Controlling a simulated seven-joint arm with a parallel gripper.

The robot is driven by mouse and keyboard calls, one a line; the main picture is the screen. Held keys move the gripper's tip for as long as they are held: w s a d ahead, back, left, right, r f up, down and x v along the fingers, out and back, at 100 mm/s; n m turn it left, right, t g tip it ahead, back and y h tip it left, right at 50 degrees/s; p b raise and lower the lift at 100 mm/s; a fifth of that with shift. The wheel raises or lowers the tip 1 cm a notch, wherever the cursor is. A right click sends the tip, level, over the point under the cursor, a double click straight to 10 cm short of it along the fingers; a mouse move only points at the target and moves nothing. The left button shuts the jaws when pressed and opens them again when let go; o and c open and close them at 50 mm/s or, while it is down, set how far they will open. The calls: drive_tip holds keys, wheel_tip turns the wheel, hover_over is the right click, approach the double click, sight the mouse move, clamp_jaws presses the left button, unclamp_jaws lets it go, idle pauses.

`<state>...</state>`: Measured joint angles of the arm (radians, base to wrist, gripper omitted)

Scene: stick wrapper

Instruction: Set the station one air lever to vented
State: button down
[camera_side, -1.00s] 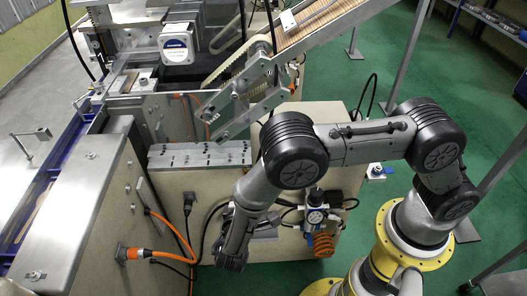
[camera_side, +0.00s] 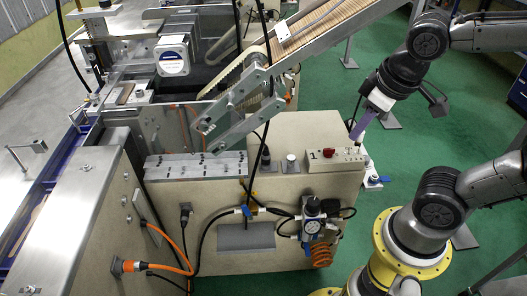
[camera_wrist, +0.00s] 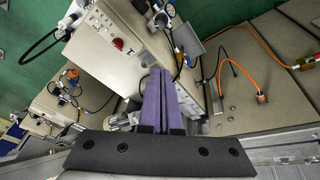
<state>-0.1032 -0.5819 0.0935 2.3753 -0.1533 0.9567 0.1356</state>
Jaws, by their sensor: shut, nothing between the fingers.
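My gripper (camera_side: 355,134) has purple fingers pressed together, empty. In the side view it hangs at the right end of the control box (camera_side: 335,160) marked "1", which has a red knob. Its shut fingers also show in the wrist view (camera_wrist: 159,72). A blue-handled valve (camera_side: 247,210) sits in the air line on the front of the beige cabinet, well left of and below my gripper. I cannot tell whether its handle is set to vented. Another small blue part (camera_side: 382,179) shows at the cabinet's right side.
A pressure gauge and regulator (camera_side: 312,216) with an orange coiled hose (camera_side: 321,252) are on the cabinet front. A grey plate (camera_side: 246,237) juts out below the valve. A slanted conveyor (camera_side: 310,35) passes above and behind. A black cable hangs before the cabinet.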

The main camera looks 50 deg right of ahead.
drive_tip(key=w+a+r+n, duration=0.1)
drive_tip(key=w+r+n, duration=0.2)
drive_tip(key=w+r, duration=0.7)
drive_tip(key=n+g, duration=0.2)
drive_tip(key=g, duration=0.1)
hover_over(246, 210)
drive_tip(key=w+d, duration=0.2)
drive_tip(key=d, duration=0.3)
drive_tip(key=f, duration=0.2)
drive_tip(key=w+a+f+n+g, duration=0.1)
drive_tip(key=w+a+f, duration=0.3)
drive_tip(key=w+f, duration=0.25)
drive_tip(key=w+a+f+n+g+h, duration=0.15)
drive_tip(key=a+f, duration=0.25)
drive_tip(key=f, duration=0.7)
drive_tip(key=w+a+f+n+g+h, duration=0.15)
drive_tip(key=a+f, duration=0.25)
drive_tip(key=f, duration=0.8)
drive_tip(key=s+x, duration=0.2)
drive_tip(key=x, duration=0.6)
drive_tip(key=s+a+r+x, duration=0.1)
drive_tip(key=x, duration=0.7)
drive_tip(key=shift+s+g, duration=0.4)
